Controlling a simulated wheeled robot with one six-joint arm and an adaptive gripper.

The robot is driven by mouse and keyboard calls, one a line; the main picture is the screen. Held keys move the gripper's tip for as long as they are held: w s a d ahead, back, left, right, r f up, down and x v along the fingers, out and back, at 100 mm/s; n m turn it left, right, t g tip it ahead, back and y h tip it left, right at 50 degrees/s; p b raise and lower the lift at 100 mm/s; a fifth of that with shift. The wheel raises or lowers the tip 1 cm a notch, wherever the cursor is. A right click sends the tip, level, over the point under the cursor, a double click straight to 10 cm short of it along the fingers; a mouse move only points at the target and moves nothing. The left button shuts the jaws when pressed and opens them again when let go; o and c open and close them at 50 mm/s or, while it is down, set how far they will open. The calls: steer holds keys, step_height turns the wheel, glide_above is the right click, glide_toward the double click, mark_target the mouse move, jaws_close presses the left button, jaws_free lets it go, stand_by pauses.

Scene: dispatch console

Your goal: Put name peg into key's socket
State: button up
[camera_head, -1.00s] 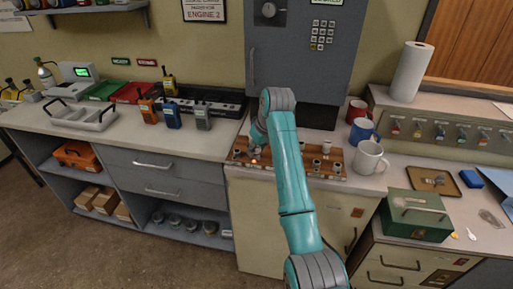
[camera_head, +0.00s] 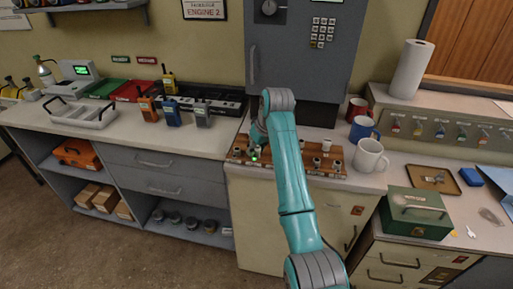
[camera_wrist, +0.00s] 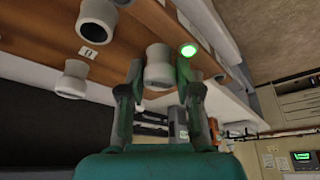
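In the wrist view a pale, spool-shaped peg (camera_wrist: 158,72) stands at the wooden socket board, between the two fingertips of my gripper (camera_wrist: 159,66). Narrow gaps seem to show beside it, so the fingers look open around it. A green lamp (camera_wrist: 188,50) glows on the board beside the right fingertip. It also shows in the head view (camera_head: 254,157), by my gripper (camera_head: 253,151). The peg's foot and any lettering on it are hidden, and I cannot tell which peg it is. Two more pale spool shapes (camera_wrist: 97,20) (camera_wrist: 73,80) stand nearby.
The board (camera_head: 345,174) lies on the counter below the grey key cabinet (camera_head: 300,60). A white peg (camera_head: 326,145) and several grey sockets (camera_head: 337,165) stand on its right part. Mugs (camera_head: 369,156) and a green box (camera_head: 415,213) stand further right. Radios (camera_head: 172,113) stand left.

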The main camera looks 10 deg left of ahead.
steer(key=o, duration=0.3)
steer(key=shift+o, duration=0.2)
steer(key=shift+r, duration=0.1)
steer(key=shift+v, duration=2.95)
